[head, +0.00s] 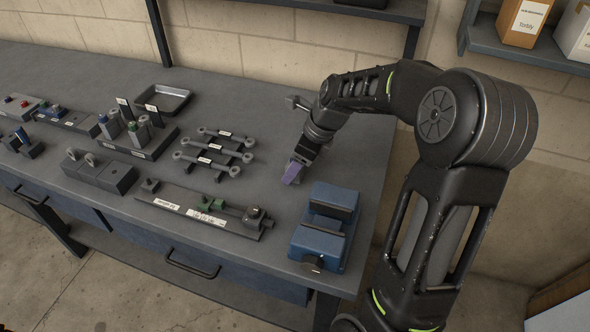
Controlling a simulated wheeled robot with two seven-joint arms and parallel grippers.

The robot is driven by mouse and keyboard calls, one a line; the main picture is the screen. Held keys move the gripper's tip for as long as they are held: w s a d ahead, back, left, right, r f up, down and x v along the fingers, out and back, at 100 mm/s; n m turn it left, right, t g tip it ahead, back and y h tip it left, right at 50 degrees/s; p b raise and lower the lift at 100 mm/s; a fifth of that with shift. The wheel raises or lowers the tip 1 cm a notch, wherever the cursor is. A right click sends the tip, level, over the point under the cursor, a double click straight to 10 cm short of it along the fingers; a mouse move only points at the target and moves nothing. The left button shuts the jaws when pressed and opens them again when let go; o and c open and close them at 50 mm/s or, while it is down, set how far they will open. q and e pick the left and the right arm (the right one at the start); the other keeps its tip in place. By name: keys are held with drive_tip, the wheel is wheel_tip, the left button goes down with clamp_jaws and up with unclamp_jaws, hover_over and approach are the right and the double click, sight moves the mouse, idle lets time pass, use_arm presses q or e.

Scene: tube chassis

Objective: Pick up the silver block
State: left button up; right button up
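My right arm comes in from the right, and its gripper (300,161) points down at the right part of the workbench. A small block with a purple-grey face (292,174) is right at its fingertips and looks tilted. It is the nearest match I see to a silver block, though its visible face looks purple rather than silver. The fingers are small and dark, so I cannot tell whether they are closed on it or whether it is off the bench. My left gripper is not in view.
A blue vise (322,230) stands just in front of the block. A grey plate with a green part (205,215), rods on a rack (212,155) and an empty metal tray (163,99) lie to the left. The workbench (262,110) is bare behind the block.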

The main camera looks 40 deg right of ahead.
clamp_jaws()
idle(0.7)
